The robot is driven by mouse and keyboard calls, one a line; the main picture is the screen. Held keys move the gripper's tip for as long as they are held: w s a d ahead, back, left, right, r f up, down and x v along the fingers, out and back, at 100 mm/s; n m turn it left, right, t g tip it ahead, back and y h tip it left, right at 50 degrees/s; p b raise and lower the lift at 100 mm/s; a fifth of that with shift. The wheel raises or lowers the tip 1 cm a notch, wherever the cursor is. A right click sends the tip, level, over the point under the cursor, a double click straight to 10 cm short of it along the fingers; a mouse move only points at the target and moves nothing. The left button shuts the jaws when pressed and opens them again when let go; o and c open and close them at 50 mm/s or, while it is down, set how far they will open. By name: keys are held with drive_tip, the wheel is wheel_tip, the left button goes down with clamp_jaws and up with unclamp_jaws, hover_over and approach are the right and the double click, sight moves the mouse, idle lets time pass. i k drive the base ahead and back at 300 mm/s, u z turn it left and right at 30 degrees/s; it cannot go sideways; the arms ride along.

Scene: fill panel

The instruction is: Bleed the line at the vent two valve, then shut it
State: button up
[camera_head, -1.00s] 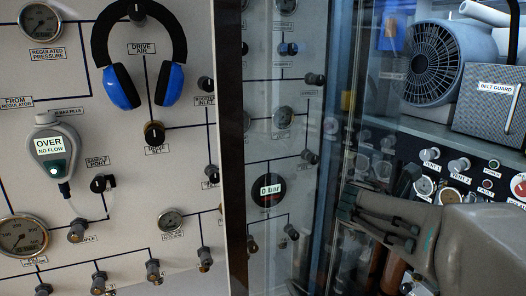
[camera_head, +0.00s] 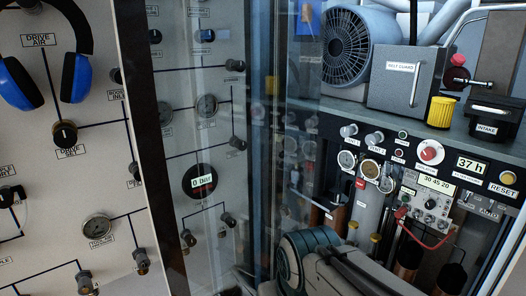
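The vent two valve (camera_head: 374,139) is a small pale grey knob on the dark strip at the top of the right-hand panel. It is right of the matching vent one knob (camera_head: 348,130). Small round gauges sit just below both knobs. The knob's open or shut setting is too small to tell. My arm's grey and dark teal links fill the bottom middle, below and in front of the panel. No gripper fingers can be made out, and nothing of mine touches the vent knob.
A glass panel (camera_head: 240,60) stands between the left board and this panel. A round display (camera_head: 200,182) behind it appears to read 0 bar. A red round knob (camera_head: 430,152), a yellow cap (camera_head: 441,111) and a red cable (camera_head: 425,238) are to the right.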

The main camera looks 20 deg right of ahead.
sight(370, 140)
drive_tip(key=u, duration=0.05)
drive_tip(key=k, duration=1)
drive_tip(key=z, duration=0.8)
drive_tip(key=i, duration=1.05)
